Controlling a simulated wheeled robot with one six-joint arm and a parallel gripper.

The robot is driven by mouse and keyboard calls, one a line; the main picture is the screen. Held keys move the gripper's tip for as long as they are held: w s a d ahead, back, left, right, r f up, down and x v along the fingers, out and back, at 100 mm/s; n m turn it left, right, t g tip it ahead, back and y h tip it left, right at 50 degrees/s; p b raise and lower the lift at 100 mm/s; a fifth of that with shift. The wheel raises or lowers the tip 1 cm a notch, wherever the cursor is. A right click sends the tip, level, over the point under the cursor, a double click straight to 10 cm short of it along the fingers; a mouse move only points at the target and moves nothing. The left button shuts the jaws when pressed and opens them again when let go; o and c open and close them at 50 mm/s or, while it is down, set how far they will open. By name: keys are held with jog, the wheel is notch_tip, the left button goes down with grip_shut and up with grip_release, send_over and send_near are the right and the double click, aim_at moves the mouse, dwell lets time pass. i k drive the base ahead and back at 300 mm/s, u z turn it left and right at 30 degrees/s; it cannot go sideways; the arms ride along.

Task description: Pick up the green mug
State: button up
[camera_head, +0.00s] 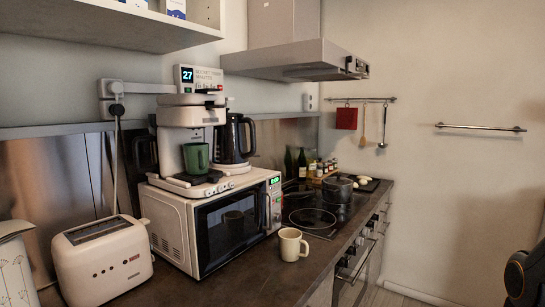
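The green mug (196,158) stands upright on the drip tray of a white coffee machine (184,113), under its spout. The coffee machine stands on top of a white microwave (205,230). My gripper is not in view. A dark rounded part with an orange ring shows at the lower right edge; I cannot tell for sure whether it belongs to my arm.
A black kettle (234,138) stands close to the right of the green mug. A cream mug (292,244) stands on the counter (270,278). A white toaster (102,261) is left of the microwave. A dark pot (337,188) sits on the stove. A range hood (295,60) hangs above.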

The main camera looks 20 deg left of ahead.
aim_at(196, 154)
jog(key=z, duration=0.55)
jog(key=i, duration=2.25)
jog(key=u, duration=2.75)
